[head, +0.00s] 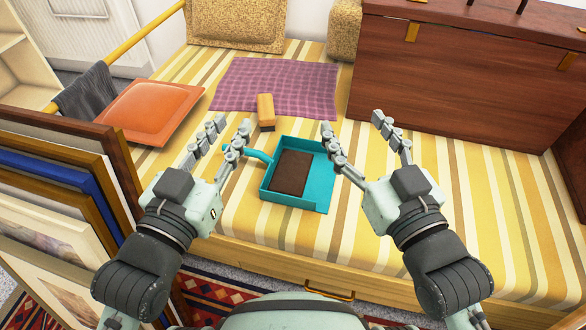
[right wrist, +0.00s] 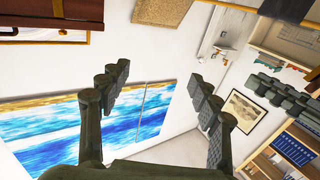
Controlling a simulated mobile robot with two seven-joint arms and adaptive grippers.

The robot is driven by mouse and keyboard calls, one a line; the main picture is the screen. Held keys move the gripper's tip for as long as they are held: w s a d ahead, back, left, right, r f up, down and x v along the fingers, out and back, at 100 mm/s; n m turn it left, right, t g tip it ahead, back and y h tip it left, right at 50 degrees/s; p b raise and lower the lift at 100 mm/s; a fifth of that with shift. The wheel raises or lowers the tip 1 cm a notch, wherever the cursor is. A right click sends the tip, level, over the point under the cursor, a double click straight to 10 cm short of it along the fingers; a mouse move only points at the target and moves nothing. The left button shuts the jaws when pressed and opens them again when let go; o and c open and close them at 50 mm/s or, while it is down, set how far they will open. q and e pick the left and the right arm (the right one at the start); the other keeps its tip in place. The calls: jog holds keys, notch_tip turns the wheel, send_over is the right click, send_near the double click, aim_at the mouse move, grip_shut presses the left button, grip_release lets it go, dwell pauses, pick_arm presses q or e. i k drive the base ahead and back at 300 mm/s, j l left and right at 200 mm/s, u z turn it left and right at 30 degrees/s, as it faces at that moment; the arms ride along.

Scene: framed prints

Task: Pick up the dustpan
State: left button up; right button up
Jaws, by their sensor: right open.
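A teal dustpan (head: 322,182) lies on the striped bed cover in the head view, with its handle (head: 258,155) pointing to the upper left. A dark brown block or patch (head: 290,173) sits inside the pan. My left gripper (head: 231,123) is open to the left of the dustpan, its inner finger overlapping the handle's end in the picture; I cannot tell whether they touch. My right gripper (head: 352,122) is open and empty to the right of the pan. Its fingers also show in the right wrist view (right wrist: 160,76), which does not show the dustpan.
A small tan block with a dark underside (head: 265,107) lies just behind the dustpan. A purple checked cloth (head: 285,80), an orange cushion (head: 150,110) and a large wooden chest (head: 465,80) surround the area. Framed prints (head: 50,200) lean at the left. Striped cover is clear at right.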

aim_at(299, 174)
jog(key=u, duration=0.5)
jog(key=k+j+u, duration=0.1)
jog(key=u, duration=0.4)
jog(key=j+u, duration=0.2)
jog(key=u, duration=0.3)
jog(key=j+u, duration=0.1)
jog(key=u, duration=0.4)
jog(key=j+u, duration=0.15)
jog(key=u, duration=0.35)
jog(key=j+u, duration=0.1)
jog(key=u, duration=0.4)
jog(key=i+j+u, duration=0.1)
jog(key=u, duration=0.9)
jog(key=j+z, duration=0.1)
jog(key=z, duration=0.3)
jog(key=j+z, duration=0.1)
jog(key=z, duration=0.75)
jog(key=k+j+z, duration=0.1)
jog(key=z, duration=0.3)
jog(key=j+z, duration=0.1)
jog(key=z, duration=0.35)
jog(key=j+z, duration=0.25)
jog(key=z, duration=0.15)
jog(key=k+j+z, duration=0.1)
jog(key=z, duration=0.25)
jog(key=i+l, duration=0.3)
jog(key=l, duration=0.1)
